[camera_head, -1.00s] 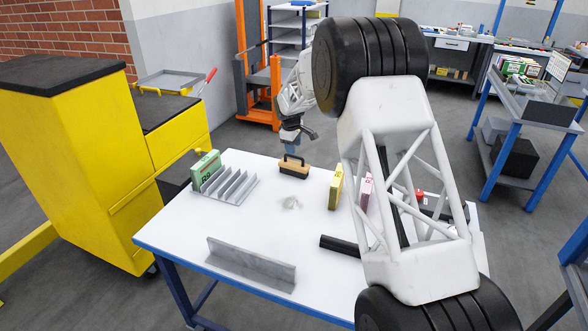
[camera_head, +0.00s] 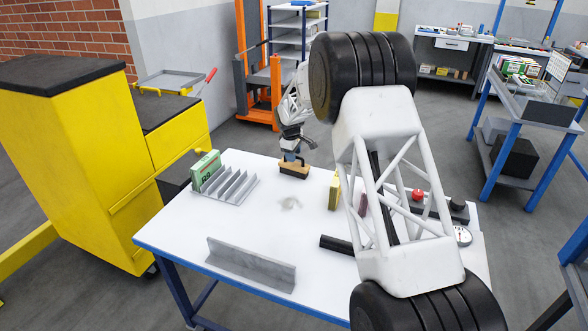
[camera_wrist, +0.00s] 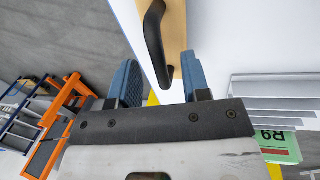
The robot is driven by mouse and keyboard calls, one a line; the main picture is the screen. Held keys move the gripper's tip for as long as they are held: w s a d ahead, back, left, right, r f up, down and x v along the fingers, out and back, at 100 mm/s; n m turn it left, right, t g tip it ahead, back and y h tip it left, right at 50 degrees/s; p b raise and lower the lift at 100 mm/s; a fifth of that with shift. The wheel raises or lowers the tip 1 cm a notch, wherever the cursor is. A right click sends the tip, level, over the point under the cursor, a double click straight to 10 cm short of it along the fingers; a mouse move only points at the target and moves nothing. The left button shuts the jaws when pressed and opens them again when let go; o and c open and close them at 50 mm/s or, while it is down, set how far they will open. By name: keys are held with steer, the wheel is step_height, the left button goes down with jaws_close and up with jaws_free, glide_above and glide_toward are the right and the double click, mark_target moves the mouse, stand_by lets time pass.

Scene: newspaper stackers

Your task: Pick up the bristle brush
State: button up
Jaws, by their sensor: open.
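The bristle brush (camera_head: 294,170) has a tan wooden block with a black handle. It lies near the far edge of the white table (camera_head: 262,215). My gripper (camera_head: 290,156) is right above it, fingers pointing down. In the wrist view the brush (camera_wrist: 176,40) shows at the top, its black handle (camera_wrist: 154,45) curving along its left side. My gripper (camera_wrist: 158,85) is open there, its two blue fingers apart, with the near end of the brush and handle around the gap between them. I cannot tell whether either finger touches the brush.
A grey slotted rack (camera_head: 232,189) with a green R9 box (camera_head: 206,170) stands left of the brush. A yellow box (camera_head: 334,191) stands to its right. A grey angle plate (camera_head: 250,264) and a black bar (camera_head: 337,244) lie nearer. The table's middle is mostly clear.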

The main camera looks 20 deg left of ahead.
steer(key=shift+w+f, duration=0.2)
steer(key=shift+f, duration=0.8)
jaws_close()
